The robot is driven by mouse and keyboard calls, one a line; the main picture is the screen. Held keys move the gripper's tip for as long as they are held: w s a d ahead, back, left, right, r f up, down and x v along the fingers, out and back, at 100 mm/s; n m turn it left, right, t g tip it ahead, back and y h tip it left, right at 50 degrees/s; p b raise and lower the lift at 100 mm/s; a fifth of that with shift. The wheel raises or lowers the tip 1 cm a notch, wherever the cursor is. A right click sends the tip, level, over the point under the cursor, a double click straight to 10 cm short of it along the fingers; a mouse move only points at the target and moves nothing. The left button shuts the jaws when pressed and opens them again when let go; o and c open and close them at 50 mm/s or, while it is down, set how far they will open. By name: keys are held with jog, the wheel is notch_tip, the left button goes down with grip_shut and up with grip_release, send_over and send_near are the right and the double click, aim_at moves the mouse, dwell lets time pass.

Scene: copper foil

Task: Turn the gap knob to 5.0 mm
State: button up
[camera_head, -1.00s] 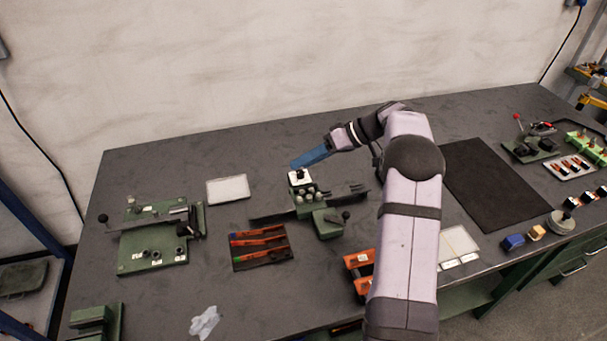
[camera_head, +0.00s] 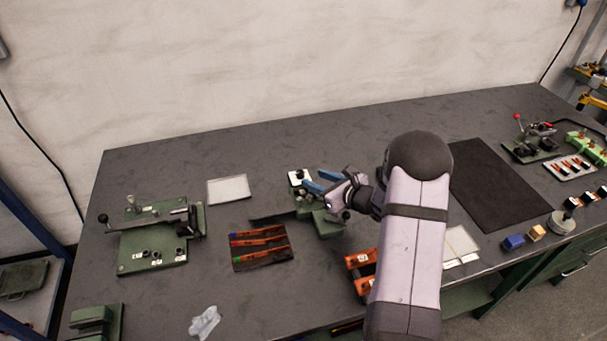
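The green device (camera_head: 328,222) stands mid-table, partly hidden by my gripper. At its back is a white dial plate (camera_head: 294,182) with a small black knob (camera_head: 299,175), which looks like the gap knob. The scale marks are too small to read. My gripper (camera_head: 311,178) has two blue fingers, spread apart with nothing visible between them. The fingertips point left, just right of the knob. I cannot tell their height above it or whether they touch the device.
A black-knobbed lever (camera_head: 346,215) sits at the device's front right. A tray of orange-handled tools (camera_head: 236,264) lies front left and a white pad (camera_head: 228,190) back left. Another green fixture (camera_head: 150,262) stands further left. A dark mat (camera_head: 500,190) lies right.

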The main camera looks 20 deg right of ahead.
aim_at(301, 173)
jog(key=shift+w+a+f, duration=0.1)
jog(key=shift+w+a, duration=0.15)
jog(key=shift+w, duration=0.15)
jog(key=shift+p+x, duration=1.3)
jog(key=shift+x, duration=1.9)
grip_shut()
